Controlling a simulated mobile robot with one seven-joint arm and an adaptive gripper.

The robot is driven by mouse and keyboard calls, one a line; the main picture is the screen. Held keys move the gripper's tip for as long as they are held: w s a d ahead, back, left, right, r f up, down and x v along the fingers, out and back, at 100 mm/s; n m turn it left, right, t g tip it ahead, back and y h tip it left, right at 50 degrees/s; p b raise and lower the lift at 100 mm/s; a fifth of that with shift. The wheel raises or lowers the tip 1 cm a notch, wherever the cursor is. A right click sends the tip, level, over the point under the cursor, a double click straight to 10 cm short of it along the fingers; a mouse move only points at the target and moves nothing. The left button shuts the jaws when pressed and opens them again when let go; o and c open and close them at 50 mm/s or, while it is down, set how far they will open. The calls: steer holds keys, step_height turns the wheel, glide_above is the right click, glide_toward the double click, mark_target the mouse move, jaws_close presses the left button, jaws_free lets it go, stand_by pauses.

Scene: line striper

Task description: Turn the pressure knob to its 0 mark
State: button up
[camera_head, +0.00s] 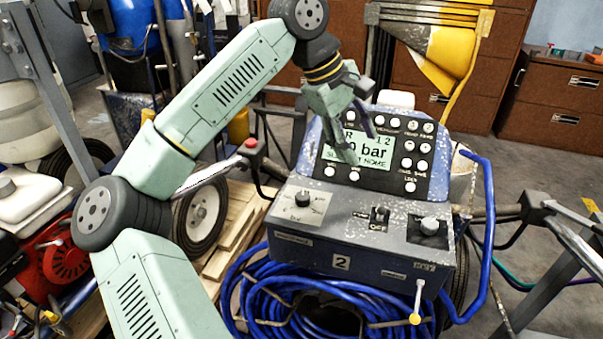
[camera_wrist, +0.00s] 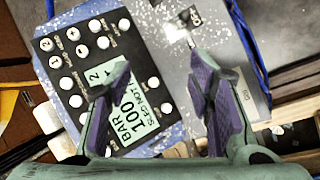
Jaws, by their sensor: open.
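Two knobs sit on the console's sloping lower panel. I cannot read which one is labelled pressure. My gripper (camera_head: 357,135) is open and empty, above the display, up and right of the left knob. In the wrist view my gripper (camera_wrist: 160,70) has its purple-padded fingers spread apart. The right finger hides part of a white plate (camera_wrist: 257,108); no knob is clear there.
The display (camera_wrist: 132,118) reads 100 bar and has several round buttons around it. A black switch (camera_head: 379,215) stands between the knobs. Coiled blue hose (camera_head: 262,300) hangs below the console. A blue handle (camera_head: 488,220) rises at the right.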

mark_target(303, 196)
steer(key=w+a+f+y, duration=0.2)
steer(key=a+f+y, duration=0.25)
steer(key=a, duration=0.55)
steer(key=shift+g+y, duration=0.3)
steer(key=shift+y, duration=0.15)
step_height(303, 196, down, 10)
steer(key=shift+d+r+p, duration=0.1)
steer(key=shift+p, duration=0.25)
steer(key=shift+c, duration=0.3)
jaws_close()
